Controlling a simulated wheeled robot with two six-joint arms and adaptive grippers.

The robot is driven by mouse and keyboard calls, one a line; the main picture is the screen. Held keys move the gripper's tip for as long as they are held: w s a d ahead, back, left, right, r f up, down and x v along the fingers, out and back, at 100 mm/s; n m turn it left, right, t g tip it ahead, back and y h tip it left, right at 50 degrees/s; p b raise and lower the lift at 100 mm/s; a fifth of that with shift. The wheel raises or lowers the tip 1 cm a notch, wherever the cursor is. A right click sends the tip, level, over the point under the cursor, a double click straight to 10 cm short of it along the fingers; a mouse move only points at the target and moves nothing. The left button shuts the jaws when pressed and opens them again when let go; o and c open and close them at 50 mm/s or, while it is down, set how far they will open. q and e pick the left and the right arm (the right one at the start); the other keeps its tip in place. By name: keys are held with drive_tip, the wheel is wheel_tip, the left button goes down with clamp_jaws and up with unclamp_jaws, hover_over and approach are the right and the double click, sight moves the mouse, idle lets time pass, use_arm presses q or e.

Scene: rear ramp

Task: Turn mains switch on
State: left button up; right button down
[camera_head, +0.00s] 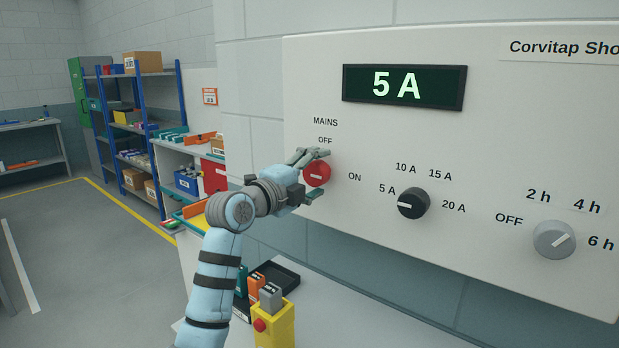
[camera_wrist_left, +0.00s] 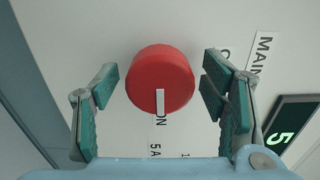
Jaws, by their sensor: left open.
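The mains switch is a round red knob (camera_head: 317,172) with a white mark, on the white panel (camera_head: 470,130) under the MAINS label. In the left wrist view the red knob (camera_wrist_left: 160,78) fills the middle. Its white mark points at the word ON, away from OFF. My left gripper (camera_head: 321,174) is at the knob, one finger above and one below it in the head view. In the left wrist view my left gripper (camera_wrist_left: 160,90) is open, with a visible gap between each finger and the knob. My right gripper is not in view.
A lit display (camera_head: 404,86) reads 5 A. A black dial (camera_head: 413,203) points at 5 A; a grey dial (camera_head: 554,239) sits further right. Below stand a yellow box (camera_head: 273,325) with a red button and a black tray (camera_head: 275,275). Blue shelving (camera_head: 140,120) stands back left.

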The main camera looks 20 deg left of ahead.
use_arm(q)
drive_tip(key=v, duration=1.1)
drive_tip(key=shift+s, duration=0.4)
drive_tip(key=shift+w+f, duration=0.1)
